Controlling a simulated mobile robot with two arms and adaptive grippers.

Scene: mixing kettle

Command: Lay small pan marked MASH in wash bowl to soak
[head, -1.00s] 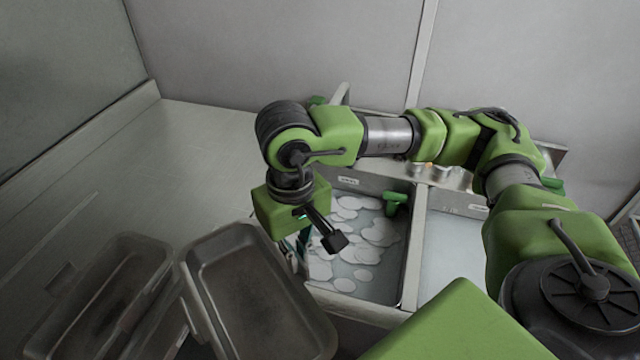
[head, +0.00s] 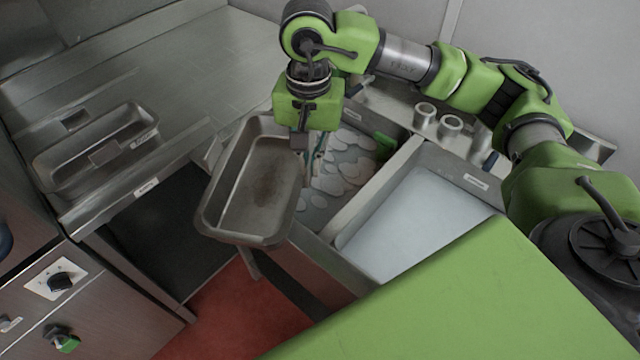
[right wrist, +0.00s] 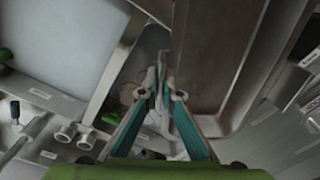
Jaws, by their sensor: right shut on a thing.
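A grey metal pan (head: 250,190) with a brown stain on its bottom hangs tilted from my right gripper (head: 306,168). The gripper is shut on its right rim. I cannot read a mark on this pan. The pan is in the air, over the left front edge of a basin with pale round flakes (head: 345,165), partly hidden by the gripper. A second basin (head: 415,215) with smooth pale-blue content lies right of it. I cannot read which basin is the wash bowl. In the right wrist view the fingers (right wrist: 162,88) pinch the pan's wall (right wrist: 212,55). My left gripper is out of view.
Another metal pan (head: 100,150) with a small label rests on the left counter (head: 190,80). A dark gap and a red floor (head: 225,315) lie below the held pan. Cups (head: 438,120) stand behind the basins. A panel with a black knob (head: 60,282) is at lower left.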

